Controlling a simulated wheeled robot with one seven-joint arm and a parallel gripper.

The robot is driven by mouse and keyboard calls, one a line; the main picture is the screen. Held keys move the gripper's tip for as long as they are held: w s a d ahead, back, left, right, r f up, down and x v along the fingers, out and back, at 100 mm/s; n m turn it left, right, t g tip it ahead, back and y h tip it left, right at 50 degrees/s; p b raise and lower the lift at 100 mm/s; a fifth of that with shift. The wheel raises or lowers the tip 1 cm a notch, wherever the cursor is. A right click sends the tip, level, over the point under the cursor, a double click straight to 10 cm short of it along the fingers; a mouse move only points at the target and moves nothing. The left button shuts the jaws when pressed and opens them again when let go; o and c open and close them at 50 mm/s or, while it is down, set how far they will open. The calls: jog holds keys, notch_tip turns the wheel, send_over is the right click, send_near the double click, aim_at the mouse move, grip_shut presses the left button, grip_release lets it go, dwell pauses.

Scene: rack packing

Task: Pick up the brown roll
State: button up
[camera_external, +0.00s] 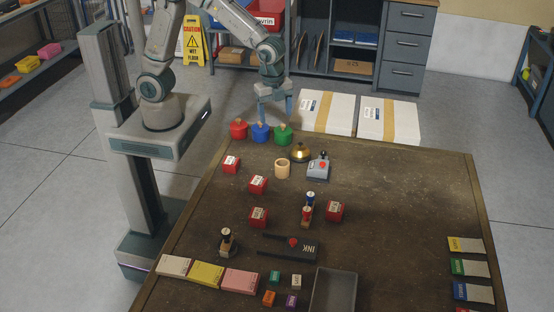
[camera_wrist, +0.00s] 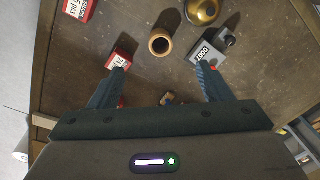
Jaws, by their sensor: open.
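The brown roll (camera_external: 282,169) is a short tan ring standing on its end on the table, near the far edge. In the wrist view the brown roll (camera_wrist: 151,42) is seen from above, with its dark hole showing, just past the fingertips and roughly midway between them. My gripper (camera_external: 275,110) is open and empty, raised above the far edge of the table, beyond the roll. In the wrist view my gripper (camera_wrist: 161,71) has its two fingers spread wide. Nothing hides the roll.
Red, blue and green knobbed pieces (camera_external: 260,132) stand along the far edge. A brass bell (camera_external: 300,153) and a grey box with a red button (camera_external: 318,168) are close right of the roll. Red boxes (camera_external: 231,164) lie to its left and front.

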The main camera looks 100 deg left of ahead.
jog(key=m, duration=0.2)
send_over(282, 163)
notch_tip(282, 163, down, 6)
jog(key=shift+g, duration=0.4)
jog(key=f, duration=0.8)
jog(key=shift+w+a+f, duration=0.1)
jog(key=shift+w+f, duration=0.2)
jog(key=shift+w, duration=0.1)
jog(key=f, duration=0.1)
jog(key=f+p, duration=0.1)
jog(key=f, duration=0.2)
jog(key=shift+s, duration=0.35)
jog(key=shift+f, duration=0.7)
jog(key=c, duration=1.1)
